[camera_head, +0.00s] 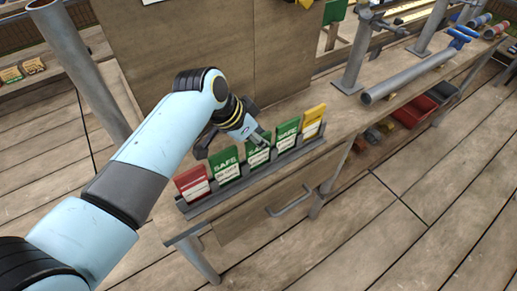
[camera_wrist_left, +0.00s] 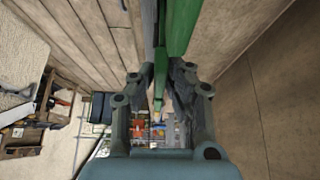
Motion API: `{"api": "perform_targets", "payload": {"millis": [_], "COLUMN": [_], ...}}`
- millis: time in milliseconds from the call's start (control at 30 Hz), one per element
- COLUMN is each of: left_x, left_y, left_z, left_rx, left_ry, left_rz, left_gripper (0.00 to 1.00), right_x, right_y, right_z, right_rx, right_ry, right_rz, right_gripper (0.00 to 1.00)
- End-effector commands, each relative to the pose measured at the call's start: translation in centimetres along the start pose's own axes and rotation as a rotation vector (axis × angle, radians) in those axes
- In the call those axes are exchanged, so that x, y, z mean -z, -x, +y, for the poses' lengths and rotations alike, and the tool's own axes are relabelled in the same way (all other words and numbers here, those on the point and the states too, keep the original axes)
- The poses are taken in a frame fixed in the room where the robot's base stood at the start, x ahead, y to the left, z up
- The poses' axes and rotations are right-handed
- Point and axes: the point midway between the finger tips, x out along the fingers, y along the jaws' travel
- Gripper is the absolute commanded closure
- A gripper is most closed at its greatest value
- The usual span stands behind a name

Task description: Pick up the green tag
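A row of upright tags stands in a dark slotted rack (camera_head: 238,184) on the bench. Three are green with "SAFE" lettering: the left green tag (camera_head: 224,165), the middle green tag (camera_head: 259,156) and the right green tag (camera_head: 287,133). My left gripper (camera_head: 259,138) is at the top of the middle green tag and partly covers it. In the left wrist view, a green tag (camera_wrist_left: 160,72) shows nearly edge-on between the two fingers. Whether the fingers press on it is not clear. My right gripper is in neither view.
A red tag (camera_head: 192,183) and a yellow tag (camera_head: 312,121) stand at the rack's ends. A wooden panel (camera_head: 185,45) rises behind the rack. A drawer handle (camera_head: 290,203) is below the bench edge. A grey pipe (camera_head: 410,78) lies farther right.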

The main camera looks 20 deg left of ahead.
Motion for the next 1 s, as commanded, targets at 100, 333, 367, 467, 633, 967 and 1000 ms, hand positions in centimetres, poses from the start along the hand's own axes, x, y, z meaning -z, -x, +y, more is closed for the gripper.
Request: {"api": "perform_targets", "payload": {"millis": [100, 333, 367, 467, 633, 967, 1000], "left_x": [0.0, 0.0, 0.0, 0.1, 0.9, 4.1, 4.6], "left_y": [0.0, 0.0, 0.0, 0.2, 1.4, 7.0, 7.8], "left_z": [0.0, 0.0, 0.0, 0.0, 0.0, 0.0, -0.1], "left_rx": [0.0, 0.0, 0.0, 0.0, 0.0, 0.002, 0.003], "left_ry": [0.0, 0.0, 0.0, 0.0, 0.0, -0.001, -0.002], "left_rz": [0.0, 0.0, 0.0, 0.0, 0.002, 0.004, 0.005], "left_gripper": [1.0, 1.0, 1.0, 1.0, 1.0, 1.0, 1.0], "right_x": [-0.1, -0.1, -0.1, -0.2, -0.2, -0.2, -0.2], "right_y": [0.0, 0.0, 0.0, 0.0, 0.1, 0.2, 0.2], "right_z": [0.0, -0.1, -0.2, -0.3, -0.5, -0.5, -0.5], "right_rx": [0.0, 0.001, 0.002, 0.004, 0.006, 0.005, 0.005], "right_ry": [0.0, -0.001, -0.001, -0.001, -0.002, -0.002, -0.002], "right_rz": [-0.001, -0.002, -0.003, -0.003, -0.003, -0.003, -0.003], "right_gripper": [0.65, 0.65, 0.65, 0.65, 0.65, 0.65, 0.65]}}
